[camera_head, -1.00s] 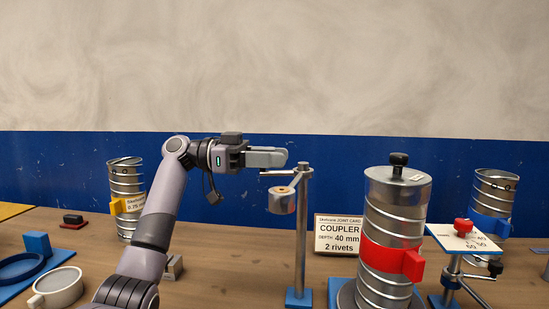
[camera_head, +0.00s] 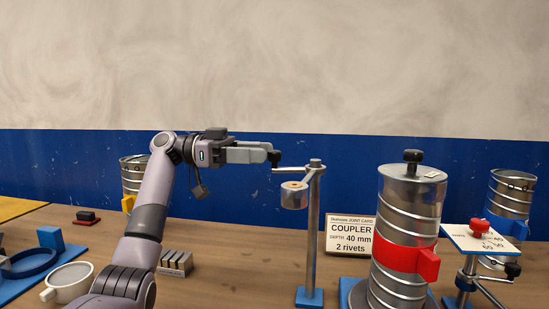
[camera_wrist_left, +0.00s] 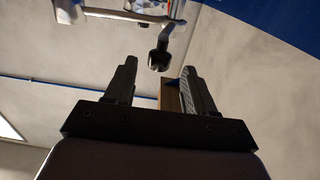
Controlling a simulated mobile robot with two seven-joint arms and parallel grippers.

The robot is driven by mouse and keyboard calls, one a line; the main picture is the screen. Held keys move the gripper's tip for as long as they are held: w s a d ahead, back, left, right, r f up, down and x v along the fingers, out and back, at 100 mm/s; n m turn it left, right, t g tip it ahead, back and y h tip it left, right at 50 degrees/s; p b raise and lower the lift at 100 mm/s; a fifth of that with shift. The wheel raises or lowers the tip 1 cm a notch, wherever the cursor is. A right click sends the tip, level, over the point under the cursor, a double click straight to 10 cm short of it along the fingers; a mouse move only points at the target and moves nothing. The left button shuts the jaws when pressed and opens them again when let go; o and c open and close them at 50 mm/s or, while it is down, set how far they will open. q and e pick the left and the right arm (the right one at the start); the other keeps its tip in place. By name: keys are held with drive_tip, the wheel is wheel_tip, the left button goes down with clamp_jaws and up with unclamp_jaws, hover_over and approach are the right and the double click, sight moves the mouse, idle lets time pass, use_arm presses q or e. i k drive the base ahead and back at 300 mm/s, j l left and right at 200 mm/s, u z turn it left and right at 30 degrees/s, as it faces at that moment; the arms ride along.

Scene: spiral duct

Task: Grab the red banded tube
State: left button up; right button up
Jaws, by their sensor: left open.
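The red banded tube (camera_head: 408,212) is a ribbed silver spiral duct standing upright at the right in the head view. It has a black knob (camera_head: 413,156) on top and a red band with a square tab (camera_head: 428,265) low on its side. My left gripper (camera_head: 268,152) is well to the left of the tube, about level with its top, pointing right. In the left wrist view its two fingers (camera_wrist_left: 160,85) are apart with nothing held; a black knob (camera_wrist_left: 159,58) shows beyond them. My right gripper is not in view.
A metal post stand (camera_head: 312,235) with a side arm, black knob and hanging roller (camera_head: 294,196) stands between gripper and tube. A coupler card (camera_head: 350,238) is behind. A blue-banded duct (camera_head: 508,200) and a small white-topped stand (camera_head: 480,238) are at the right.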

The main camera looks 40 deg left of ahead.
sight(404, 262)
drive_tip(key=k+l, duration=1.1)
drive_tip(key=k, duration=0.2)
